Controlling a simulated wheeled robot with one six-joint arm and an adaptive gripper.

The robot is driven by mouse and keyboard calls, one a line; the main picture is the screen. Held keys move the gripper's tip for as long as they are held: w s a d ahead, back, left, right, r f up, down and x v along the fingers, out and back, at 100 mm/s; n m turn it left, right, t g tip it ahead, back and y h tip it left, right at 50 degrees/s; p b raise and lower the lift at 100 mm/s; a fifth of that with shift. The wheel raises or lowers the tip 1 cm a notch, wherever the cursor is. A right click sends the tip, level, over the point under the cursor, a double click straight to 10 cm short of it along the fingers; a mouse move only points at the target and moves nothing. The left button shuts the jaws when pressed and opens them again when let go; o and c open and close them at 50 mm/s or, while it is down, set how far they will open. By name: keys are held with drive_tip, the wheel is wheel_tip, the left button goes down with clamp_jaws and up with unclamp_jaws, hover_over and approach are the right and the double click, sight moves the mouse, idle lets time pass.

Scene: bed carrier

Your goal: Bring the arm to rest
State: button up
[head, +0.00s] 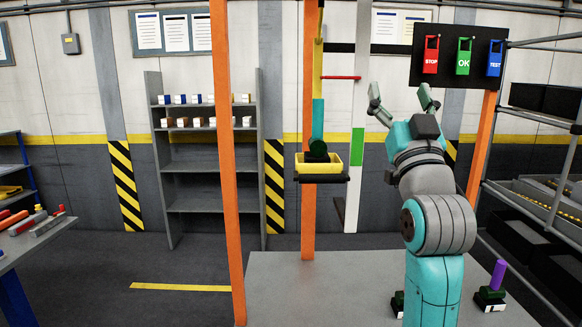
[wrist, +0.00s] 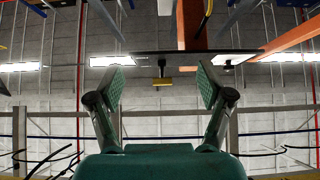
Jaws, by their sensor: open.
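My arm stands upright at the right of the head view, over the grey table (head: 300,290). My gripper (head: 402,97) is at its top, pointing up, with its fingers spread and nothing between them. In the wrist view my gripper (wrist: 162,90) also shows open and empty, with the ceiling beyond it. The gripper touches nothing that I can see.
A black board (head: 458,57) with red, green and blue tags hangs right of my gripper. Orange posts (head: 228,170) stand at the left. A yellow tray (head: 318,172) hangs left of my arm. A purple-handled piece (head: 497,276) stands on the table at right.

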drive_tip(key=s+f+g, duration=0.2)
drive_tip(key=f, duration=1.5)
drive_tip(key=s+f+g, duration=0.2)
drive_tip(key=s+f, duration=0.1)
drive_tip(key=f, duration=1.4)
drive_tip(key=s+f+g, duration=0.3)
drive_tip(key=s+f, duration=1.1)
drive_tip(key=f, duration=0.4)
drive_tip(key=s+f+g, duration=0.2)
drive_tip(key=s+f, duration=0.2)
drive_tip(key=s, duration=1.2)
drive_tip(key=s+f+g, duration=0.2)
drive_tip(key=s+f, duration=0.2)
drive_tip(key=s, duration=1.1)
drive_tip(key=shift+s+f+g, duration=0.2)
drive_tip(key=shift+s+g, duration=0.2)
